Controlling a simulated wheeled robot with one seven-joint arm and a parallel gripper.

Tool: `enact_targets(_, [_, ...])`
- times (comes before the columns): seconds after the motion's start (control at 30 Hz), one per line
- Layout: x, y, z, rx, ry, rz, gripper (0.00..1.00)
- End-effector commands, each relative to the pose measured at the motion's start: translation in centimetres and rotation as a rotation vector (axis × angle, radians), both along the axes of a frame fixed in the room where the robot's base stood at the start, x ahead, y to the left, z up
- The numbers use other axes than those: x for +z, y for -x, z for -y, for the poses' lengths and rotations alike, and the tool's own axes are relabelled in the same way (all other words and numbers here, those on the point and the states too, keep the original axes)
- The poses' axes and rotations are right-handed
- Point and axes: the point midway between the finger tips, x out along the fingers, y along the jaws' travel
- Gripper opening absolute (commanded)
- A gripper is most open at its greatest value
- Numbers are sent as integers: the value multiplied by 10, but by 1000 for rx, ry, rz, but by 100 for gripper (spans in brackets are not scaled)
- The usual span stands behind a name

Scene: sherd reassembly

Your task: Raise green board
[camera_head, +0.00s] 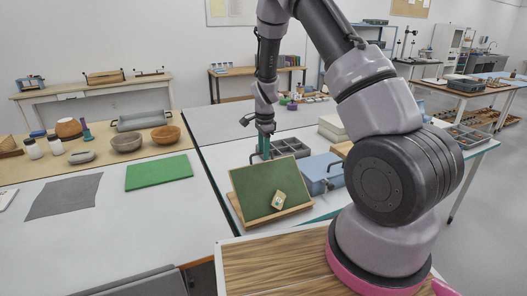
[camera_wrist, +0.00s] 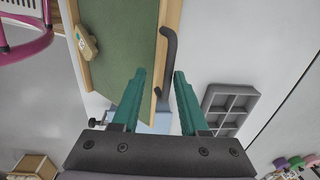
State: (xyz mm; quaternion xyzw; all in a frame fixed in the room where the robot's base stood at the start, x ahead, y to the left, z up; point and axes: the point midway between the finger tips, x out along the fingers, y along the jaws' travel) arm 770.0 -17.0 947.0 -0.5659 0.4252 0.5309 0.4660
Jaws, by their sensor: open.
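The green board (camera_head: 258,185) leans back at a slant on a wooden base in the head view. Its green face and pale wooden edge also show in the wrist view (camera_wrist: 125,40). A small tan piece with a whitish patch (camera_head: 279,201) is on its lower right face; it also shows in the wrist view (camera_wrist: 87,42). A dark curved handle (camera_wrist: 168,45) stands along the board's edge. My gripper (camera_head: 264,150) is above and behind the board's top edge. Its teal fingers (camera_wrist: 160,74) are open, and the handle's end appears between them; contact cannot be told.
A blue box (camera_head: 320,173) stands just right of the board, and a grey compartment tray (camera_head: 288,148) lies behind it. A flat green mat (camera_head: 158,172) and a grey cloth (camera_head: 65,196) lie on the left table. Bowls (camera_head: 166,136) stand farther back. The white tabletop is clear around the mat.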

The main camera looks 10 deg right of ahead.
Motion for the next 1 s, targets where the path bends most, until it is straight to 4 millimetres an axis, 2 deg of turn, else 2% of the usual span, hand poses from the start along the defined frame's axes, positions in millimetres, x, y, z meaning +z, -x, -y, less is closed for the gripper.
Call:
enact_targets(0.17, [16,0,0,2,-1,5,44])
enact_targets(0.4, [65,4,0,0,-1,4,44])
enact_targets(0.6, [96,7,1,0,0,1,44])
enact_targets(0.77, [106,9,1,1,0,-1,44])
enact_targets(1.0, [107,9,2,0,0,-2,44])
